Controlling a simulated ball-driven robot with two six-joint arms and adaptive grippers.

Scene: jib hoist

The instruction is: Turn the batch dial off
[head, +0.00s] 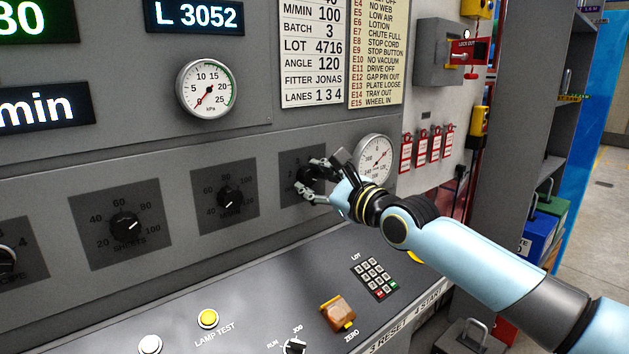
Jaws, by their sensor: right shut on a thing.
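A black dial (306,172) sits on a dark square plate (289,160) at the right end of the dial row. A few small numbers show on the plate, but its name is hidden or too small to read, and so is the exact pointer setting. My right gripper (308,178) reaches in from the right and is shut on this dial, one finger above it and one below. My left gripper is not in view.
Two more dials, one marked SHEETS (125,226) and another (231,198), lie to the left. A round gauge (374,152) is close behind my right wrist. Below are a keypad (374,278), an orange-brown cover (338,312) and a yellow lamp-test button (208,317).

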